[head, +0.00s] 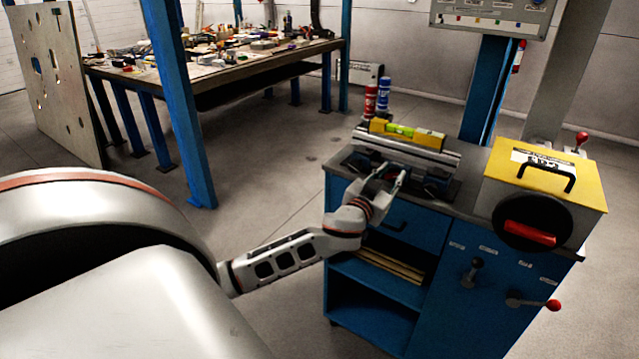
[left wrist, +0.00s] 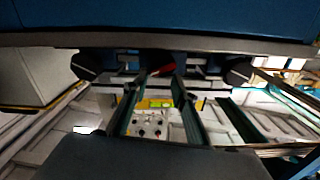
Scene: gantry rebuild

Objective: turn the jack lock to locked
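A red-tipped part, perhaps the jack lock (left wrist: 160,70), sits at the middle of a metal rail assembly (head: 408,152) on the blue cabinet's top. No readable label confirms it, and its setting cannot be told. My left gripper (head: 390,174) is at the front of this assembly, its two fingers apart. Some red shows near the fingers in the head view. In the left wrist view the fingers (left wrist: 160,105) point toward the red part, which lies beyond their tips; contact cannot be told. My right gripper is not in view.
A yellow level (head: 408,133) lies on the rail assembly. A yellow-topped box (head: 545,178) with a black disc and red handle stands to the right. A black-knobbed lever (head: 473,272) and a red-knobbed lever (head: 533,303) stick out of the cabinet's front. Red and blue cans (head: 377,98) stand behind.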

